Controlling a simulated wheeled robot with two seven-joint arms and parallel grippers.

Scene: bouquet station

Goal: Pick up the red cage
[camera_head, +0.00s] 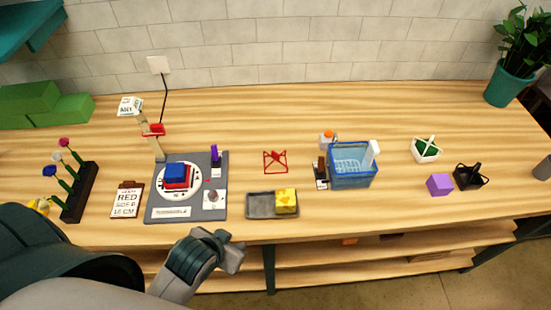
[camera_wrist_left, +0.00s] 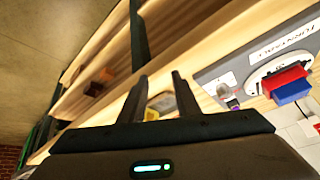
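The red cage (camera_head: 275,161), a small open frame of thin red bars, stands on the wooden table (camera_head: 300,112) near the middle in the head view. My left gripper (camera_head: 232,252) is at the table's front edge, in front of and left of the cage, and not touching it. In the left wrist view the two fingers of this gripper (camera_wrist_left: 160,80) are apart with nothing held between them. I cannot make out the cage in the wrist view. My right gripper is in neither view.
A grey tray (camera_head: 261,205) with a yellow sponge-like block (camera_head: 286,200) lies in front of the cage. A grey turntable board (camera_head: 218,180) with red and blue blocks is to the left. A blue basket (camera_head: 352,181) is to the right. The table behind the cage is clear.

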